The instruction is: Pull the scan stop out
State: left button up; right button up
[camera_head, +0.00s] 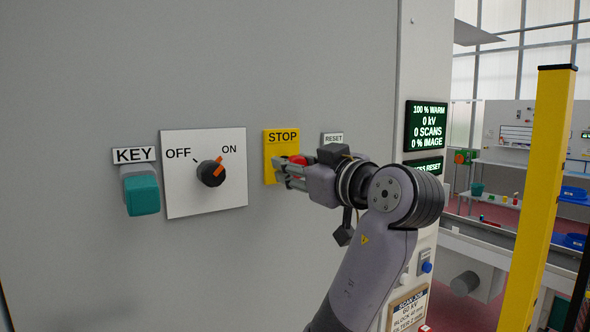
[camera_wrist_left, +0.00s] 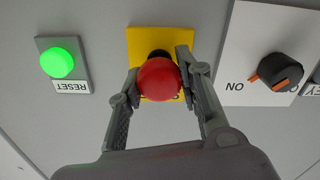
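The scan stop is a round red knob (camera_wrist_left: 159,79) on a black stem in front of a yellow STOP plate (camera_head: 281,140). In the head view the knob (camera_head: 297,160) is partly covered by my left gripper (camera_head: 290,174). In the wrist view the two fingers of my left gripper (camera_wrist_left: 160,83) lie against opposite sides of the knob, and it appears held between them. The black stem shows between knob and plate. My right gripper is in neither view.
The RESET button (camera_wrist_left: 57,62) glows green beside the STOP plate. The OFF/ON rotary switch (camera_head: 212,172) and the teal key handle (camera_head: 142,195) are to the left in the head view. A screen (camera_head: 426,126) and a yellow post (camera_head: 541,190) stand to the right.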

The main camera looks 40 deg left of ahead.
pick_arm(q)
jog(key=o, duration=0.5)
jog(key=shift+d, duration=0.25)
jog(key=shift+a, duration=0.2)
jog(key=v, duration=1.2)
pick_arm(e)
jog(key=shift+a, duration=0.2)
